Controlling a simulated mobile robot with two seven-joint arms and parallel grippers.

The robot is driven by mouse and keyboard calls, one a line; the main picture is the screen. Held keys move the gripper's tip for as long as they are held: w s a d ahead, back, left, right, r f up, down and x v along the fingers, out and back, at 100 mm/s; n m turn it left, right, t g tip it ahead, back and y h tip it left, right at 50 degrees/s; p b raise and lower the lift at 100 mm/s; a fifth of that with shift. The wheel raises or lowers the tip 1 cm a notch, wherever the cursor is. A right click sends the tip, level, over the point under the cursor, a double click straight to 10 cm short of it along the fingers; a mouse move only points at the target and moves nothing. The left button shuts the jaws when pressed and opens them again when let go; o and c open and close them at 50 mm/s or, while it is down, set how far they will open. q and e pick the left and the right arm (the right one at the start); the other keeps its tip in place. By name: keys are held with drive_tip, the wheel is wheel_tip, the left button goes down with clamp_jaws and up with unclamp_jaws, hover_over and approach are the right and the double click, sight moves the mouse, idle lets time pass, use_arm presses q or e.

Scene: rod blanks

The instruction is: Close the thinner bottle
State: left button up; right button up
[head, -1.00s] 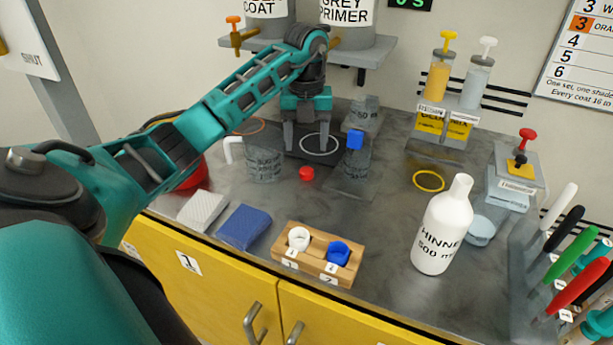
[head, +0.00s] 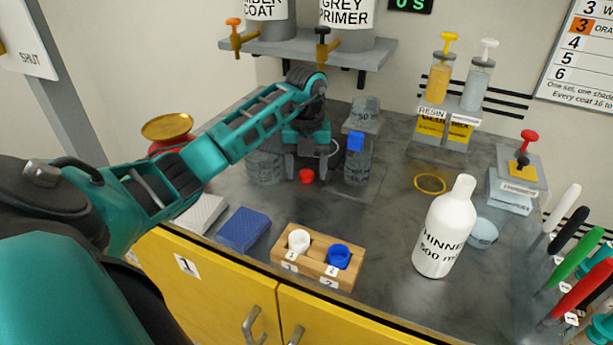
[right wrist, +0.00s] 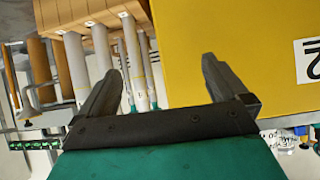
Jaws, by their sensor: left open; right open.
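The white thinner bottle (head: 443,232) stands upright at the right front of the bench in the head view. Its narrow white neck shows no coloured cap. A small red cap (head: 306,177) lies on the bench left of the middle. My left gripper (head: 306,169) is open, pointing down, with its fingertips around or just behind the red cap; I cannot tell which. It holds nothing. My right gripper (right wrist: 162,75) shows in the right wrist view, open and empty, in front of the yellow cabinet (right wrist: 235,50).
A wooden block (head: 314,276) with a white and a blue cap stands at the front. Clear cups stand on both sides of my left gripper. The bench between the wooden block and bottle is free.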

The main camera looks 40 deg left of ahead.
use_arm(q)
drive_tip(key=shift+c, duration=0.4)
drive_tip(key=c, duration=1)
